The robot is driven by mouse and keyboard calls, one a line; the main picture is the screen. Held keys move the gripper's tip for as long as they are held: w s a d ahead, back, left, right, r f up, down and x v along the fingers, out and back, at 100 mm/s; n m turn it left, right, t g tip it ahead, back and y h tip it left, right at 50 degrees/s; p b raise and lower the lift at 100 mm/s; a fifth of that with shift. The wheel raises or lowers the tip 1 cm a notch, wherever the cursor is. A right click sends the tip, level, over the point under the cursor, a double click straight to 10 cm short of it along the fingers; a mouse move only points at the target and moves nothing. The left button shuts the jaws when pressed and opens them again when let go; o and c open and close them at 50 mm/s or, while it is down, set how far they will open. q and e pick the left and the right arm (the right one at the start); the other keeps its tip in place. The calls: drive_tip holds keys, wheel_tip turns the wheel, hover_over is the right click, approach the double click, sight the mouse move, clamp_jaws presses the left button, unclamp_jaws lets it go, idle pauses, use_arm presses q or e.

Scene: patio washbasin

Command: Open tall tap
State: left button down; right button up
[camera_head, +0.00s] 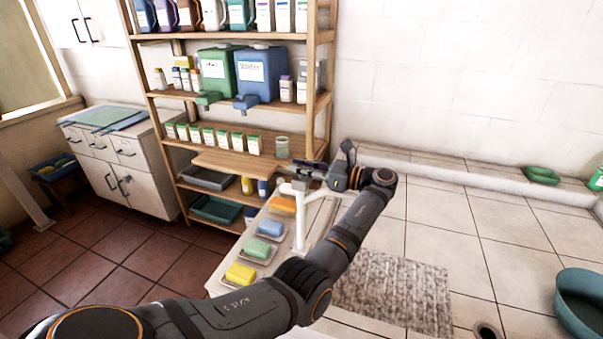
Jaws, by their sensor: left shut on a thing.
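A white tap (299,218) stands upright beside the row of sponges, with a white side arm near its top. My left arm reaches from the lower left across the view to it. My left gripper (308,169) is at the top of the tap and is shut on its upper part, which looks like the handle. The fingers and wrist hide much of that part, so the handle's exact angle cannot be told. My right gripper is not in view.
Yellow (240,274), green, blue and orange sponges lie on dishes along a narrow ledge near the tap. A wooden shelf (327,70) with bottles and dispensers stands behind. A grey mat (400,295) and a teal basin (578,305) lie to the right, with bare tiles between.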

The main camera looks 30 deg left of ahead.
use_arm(q)
drive_tip(key=shift+n+g, duration=0.3)
drive_tip(key=shift+g, duration=0.2)
drive_tip(key=shift+b, duration=0.3)
drive_tip(key=c, duration=1.3)
unclamp_jaws()
wheel_tip(320, 180, up, 10)
